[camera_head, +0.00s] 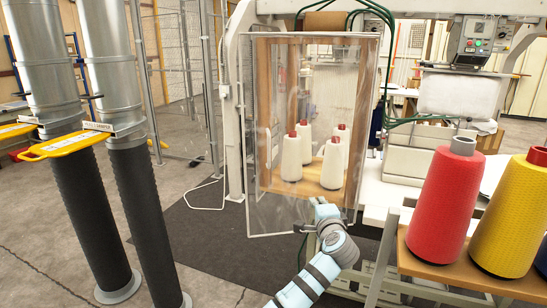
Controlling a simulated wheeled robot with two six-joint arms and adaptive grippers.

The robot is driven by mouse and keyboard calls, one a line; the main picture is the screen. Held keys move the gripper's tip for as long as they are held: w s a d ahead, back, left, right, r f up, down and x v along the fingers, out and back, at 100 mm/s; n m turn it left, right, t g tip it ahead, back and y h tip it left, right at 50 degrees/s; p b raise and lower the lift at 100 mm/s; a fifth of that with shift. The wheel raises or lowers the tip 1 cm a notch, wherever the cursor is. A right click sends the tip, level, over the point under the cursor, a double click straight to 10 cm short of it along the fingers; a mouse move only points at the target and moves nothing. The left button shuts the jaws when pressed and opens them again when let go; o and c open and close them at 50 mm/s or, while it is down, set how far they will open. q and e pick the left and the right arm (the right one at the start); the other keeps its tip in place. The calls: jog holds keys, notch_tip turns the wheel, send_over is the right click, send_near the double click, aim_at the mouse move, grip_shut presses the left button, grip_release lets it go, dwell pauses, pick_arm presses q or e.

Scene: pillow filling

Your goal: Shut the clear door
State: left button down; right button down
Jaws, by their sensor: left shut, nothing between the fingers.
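The clear door (277,215) is a tall transparent panel with a thin pale frame. It stands in front of a wooden cabinet (264,110) holding several white thread cones with red tops (292,160). The panel's lower edge hangs below the cabinet floor, so the door looks apart from the cabinet front; the size of the gap is hard to tell. My left gripper (303,229) is at the door's lower edge, right of its middle. It is shut and holds nothing. Whether it touches the panel is unclear. My right gripper is out of view.
A machine with a control box (477,42) is behind. Two large pipes (110,70) with dark hoses stand at the left. A dark mat covers the floor.

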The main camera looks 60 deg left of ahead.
aim_at(269, 150)
pick_arm(q)
jog(key=s+a+r+n+g+y, duration=0.2)
jog(key=s+r+n+g+y, duration=0.15)
jog(key=s+r, duration=0.7)
jog(key=shift+m+g, duration=0.25)
jog(key=shift+g, duration=0.1)
jog(key=x, duration=0.4)
jog(key=w+x, duration=0.1)
jog(key=x, duration=0.4)
jog(key=w+r+p+x, duration=0.1)
jog(key=x, duration=0.3)
jog(key=shift+w+a, duration=0.15)
jog(key=shift+w+a+f, duration=0.1)
jog(key=shift+w+a, duration=0.05)
jog(key=shift+a, duration=0.2)
